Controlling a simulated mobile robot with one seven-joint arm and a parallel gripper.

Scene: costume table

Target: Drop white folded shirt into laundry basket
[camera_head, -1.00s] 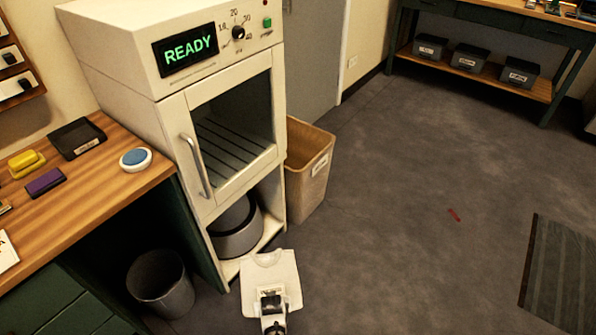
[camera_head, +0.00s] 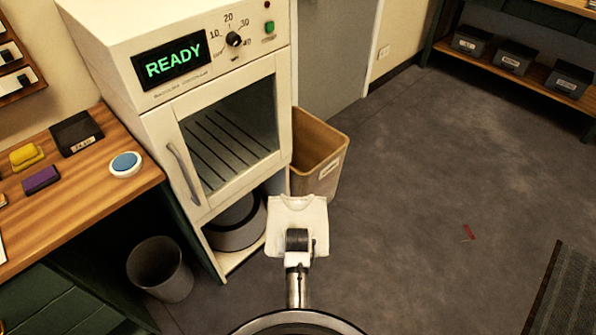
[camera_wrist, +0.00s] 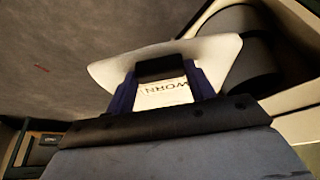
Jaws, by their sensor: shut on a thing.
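The white folded shirt (camera_head: 284,214) is held out in front of the cabinet, its neckline facing away from me in the head view. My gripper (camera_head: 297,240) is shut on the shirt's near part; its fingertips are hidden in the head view. In the wrist view the shirt (camera_wrist: 222,48) lies across the two blue fingers, with lettering reading "WORN" between them. The tan, open-topped laundry basket (camera_head: 330,176) stands on the floor just beyond the shirt, against the cabinet's right side. Its label is too small to read, and its inside bottom is hidden.
The cream cabinet (camera_head: 205,88) with a READY display and glass door stands left of the basket. A grey bin (camera_head: 160,272) is on the floor by the wooden desk (camera_head: 95,200). Open floor (camera_head: 430,210) lies to the right, with a dark mat (camera_head: 565,290).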

